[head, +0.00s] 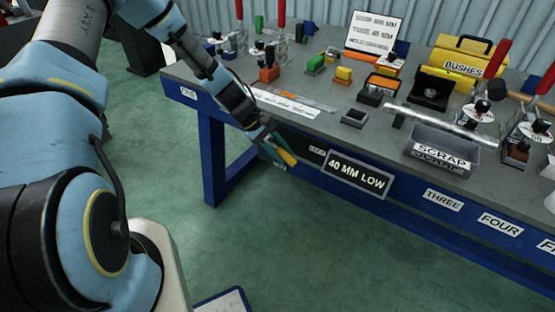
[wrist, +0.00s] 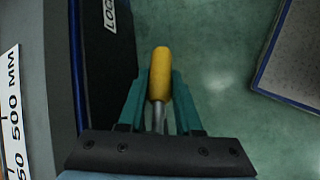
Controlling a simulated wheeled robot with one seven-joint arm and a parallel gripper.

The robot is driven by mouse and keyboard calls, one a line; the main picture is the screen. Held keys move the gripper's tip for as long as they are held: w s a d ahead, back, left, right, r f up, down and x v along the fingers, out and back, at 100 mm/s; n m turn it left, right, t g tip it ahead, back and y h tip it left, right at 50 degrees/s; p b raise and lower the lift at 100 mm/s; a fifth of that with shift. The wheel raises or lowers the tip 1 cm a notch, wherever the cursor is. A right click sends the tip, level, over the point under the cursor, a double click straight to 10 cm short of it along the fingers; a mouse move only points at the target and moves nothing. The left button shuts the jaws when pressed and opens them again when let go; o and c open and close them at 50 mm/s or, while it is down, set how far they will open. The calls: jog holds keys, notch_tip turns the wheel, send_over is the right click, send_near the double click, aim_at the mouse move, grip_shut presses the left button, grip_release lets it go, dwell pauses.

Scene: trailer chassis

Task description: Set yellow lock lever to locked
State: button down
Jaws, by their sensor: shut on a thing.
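The yellow lock lever (wrist: 160,72) has a rounded yellow grip on a grey metal shaft. In the wrist view it lies between the two teal fingers of my gripper (wrist: 158,90), which is shut on it. In the head view my gripper (head: 276,148) is at the front edge of the workbench, with the yellow lever (head: 288,157) showing at its fingertips. A partly cut-off label (wrist: 110,14) reading "LOC" is on the dark panel left of the lever. The lever's pivot is hidden, and I cannot tell its set position.
The grey-topped blue workbench (head: 330,125) carries fixtures, a grey scrap bin (head: 440,150) and a yellow bushes box (head: 462,65). A "40 MM LOW" sign (head: 357,175) hangs at its front, right of my gripper.

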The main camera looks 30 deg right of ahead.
jog(key=shift+s+d+r+n+g+h+b, duration=0.15)
jog(key=shift+r+g+h+b, duration=0.1)
jog(key=shift+r+g+h, duration=0.35)
jog(key=shift+a+r+n+g+h+b, duration=0.1)
jog(key=shift+r+g+h+b, duration=0.2)
jog(key=shift+g, duration=0.5)
jog(key=shift+s+d+r+n+g+h+b, duration=0.15)
jog(key=shift+r+g+h, duration=0.3)
jog(key=shift+g, duration=0.25)
jog(key=c, duration=0.6)
grip_release()
